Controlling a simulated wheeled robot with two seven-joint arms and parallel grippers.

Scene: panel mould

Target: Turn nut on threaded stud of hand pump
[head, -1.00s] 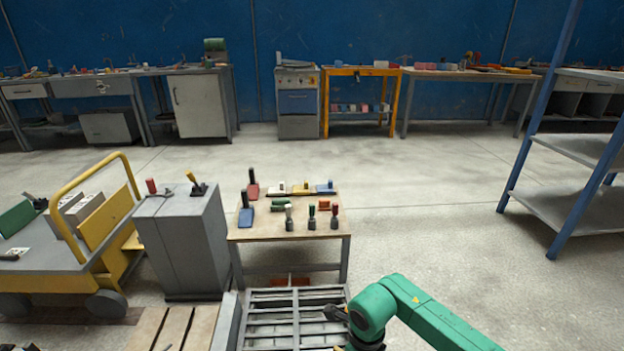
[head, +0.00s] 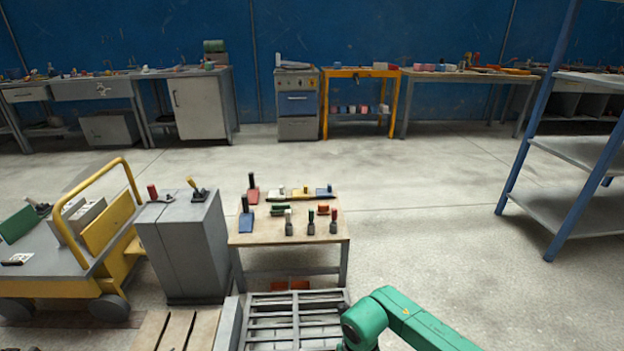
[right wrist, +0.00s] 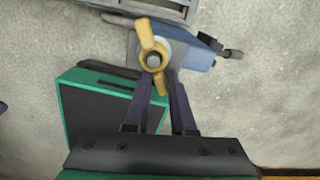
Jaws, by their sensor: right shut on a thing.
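In the right wrist view a yellow wing nut (right wrist: 146,34) sits on the round grey end of a threaded stud (right wrist: 153,61). The stud stands on a blue and grey body (right wrist: 198,58), which seems to be the hand pump, with a dark lever or rod (right wrist: 232,54) at its right. My right gripper (right wrist: 160,82) has its two dark fingers either side of the nut's lower wing and is shut on it. The fingertips partly cover the pump body. The pump and nut cannot be made out in the head view. My left gripper is in neither view.
In the head view a grey slatted rack (head: 270,322) lies low at the front, beside my green right arm. Behind it stands a small table (head: 262,233) with several coloured handled parts.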

